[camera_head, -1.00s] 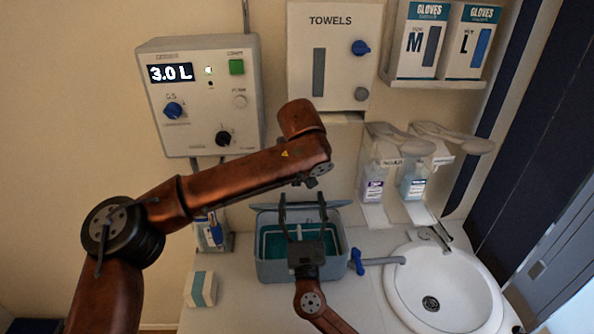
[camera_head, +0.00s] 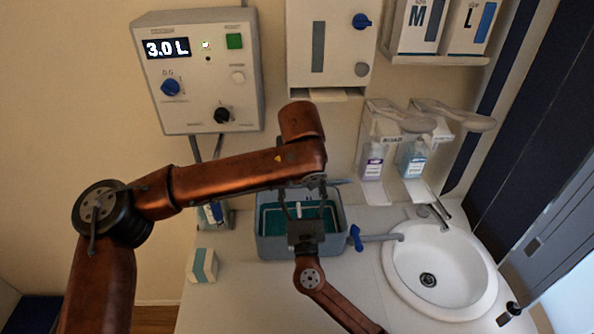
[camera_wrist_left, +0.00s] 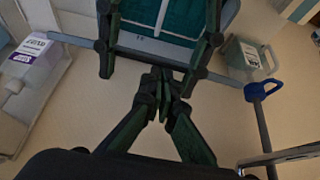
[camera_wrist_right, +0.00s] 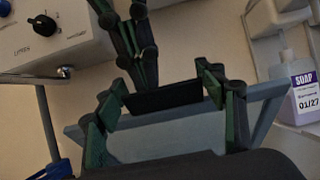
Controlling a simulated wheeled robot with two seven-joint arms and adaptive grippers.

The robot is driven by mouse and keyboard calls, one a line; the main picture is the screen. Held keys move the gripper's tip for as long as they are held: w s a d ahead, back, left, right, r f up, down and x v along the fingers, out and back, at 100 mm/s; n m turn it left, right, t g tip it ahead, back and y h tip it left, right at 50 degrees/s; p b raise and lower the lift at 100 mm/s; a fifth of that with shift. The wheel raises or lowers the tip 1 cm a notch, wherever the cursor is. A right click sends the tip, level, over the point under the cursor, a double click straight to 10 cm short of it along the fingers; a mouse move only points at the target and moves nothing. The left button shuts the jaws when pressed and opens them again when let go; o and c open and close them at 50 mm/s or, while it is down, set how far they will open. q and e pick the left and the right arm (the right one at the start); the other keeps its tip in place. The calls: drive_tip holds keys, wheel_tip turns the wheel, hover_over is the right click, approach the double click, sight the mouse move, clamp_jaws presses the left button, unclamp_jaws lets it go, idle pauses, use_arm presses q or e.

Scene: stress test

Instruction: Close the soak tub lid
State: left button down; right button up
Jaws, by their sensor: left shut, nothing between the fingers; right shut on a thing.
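The soak tub (camera_head: 272,250) is a grey-blue box with a teal inside, on the counter. Its grey-blue lid (camera_wrist_right: 72,133) stands raised at the back; in the head view mostly hidden by my left arm, with only an edge (camera_head: 341,183) showing. My right gripper (camera_head: 302,212) is over the tub, its fingers (camera_wrist_right: 168,100) spread wide on either side of part of the lid, shut on it. My left gripper (camera_wrist_left: 165,90) is shut and empty, just behind and above the tub; the right wrist view also shows it (camera_wrist_right: 140,60). The exact contact is unclear.
A drain pipe with a blue valve (camera_head: 356,238) leads from the tub toward the sink (camera_head: 428,282). A small white-and-blue box (camera_head: 202,265) lies at the left. Soap bottles (camera_head: 374,160) hang behind. A control panel (camera_head: 200,70) is on the wall. Front counter is clear.

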drive_tip(key=o, duration=1.7)
drive_tip(key=shift+w+r, duration=0.1)
drive_tip(key=shift+r, duration=0.05)
drive_tip(key=shift+o, duration=0.2)
